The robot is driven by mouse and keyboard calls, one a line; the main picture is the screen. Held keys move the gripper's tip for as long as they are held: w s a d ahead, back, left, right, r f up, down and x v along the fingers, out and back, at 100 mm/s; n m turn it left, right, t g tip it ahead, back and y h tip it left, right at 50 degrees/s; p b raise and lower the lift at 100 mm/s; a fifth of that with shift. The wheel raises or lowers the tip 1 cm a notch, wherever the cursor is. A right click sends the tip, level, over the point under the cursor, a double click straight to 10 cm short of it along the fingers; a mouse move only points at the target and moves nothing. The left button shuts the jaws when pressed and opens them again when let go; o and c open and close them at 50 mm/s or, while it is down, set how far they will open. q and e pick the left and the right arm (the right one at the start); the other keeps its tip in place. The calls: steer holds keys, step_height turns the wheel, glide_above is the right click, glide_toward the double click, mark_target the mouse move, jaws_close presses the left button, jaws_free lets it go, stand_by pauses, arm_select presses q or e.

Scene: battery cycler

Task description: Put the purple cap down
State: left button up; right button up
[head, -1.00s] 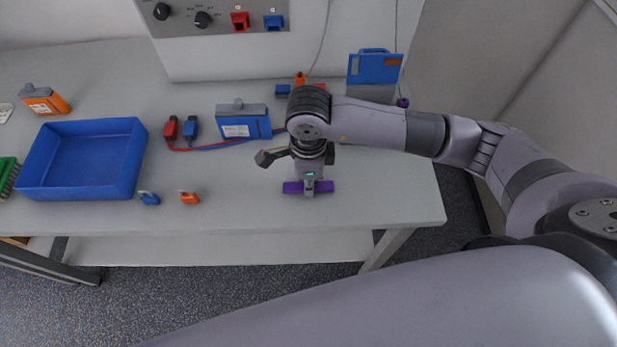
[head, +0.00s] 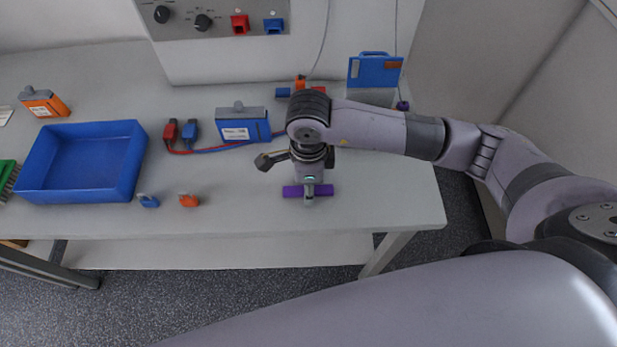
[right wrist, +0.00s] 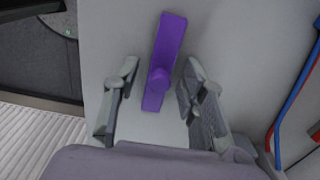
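The purple cap (head: 294,191) is a long flat bar with a round knob, near the front edge of the table, below my right gripper (head: 309,190). In the right wrist view the cap (right wrist: 168,40) appears flat on the pale tabletop. The two fingers of the right gripper (right wrist: 160,78) are spread apart on either side of the cap's knob, with visible gaps to both sides. The gripper is open and holds nothing. My left gripper is not in view.
A blue tray (head: 136,178) stands at the left. A blue battery (head: 243,125) with red and blue leads lies behind the gripper. Small blue (head: 148,200) and orange (head: 188,200) pieces lie left of the cap. The table front right of the cap is clear.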

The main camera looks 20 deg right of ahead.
steer(key=shift+r, duration=0.25)
step_height(320, 180, up, 12)
steer(key=b, duration=0.2)
steer(key=shift+f+b, duration=0.15)
steer(key=shift+b, duration=0.2)
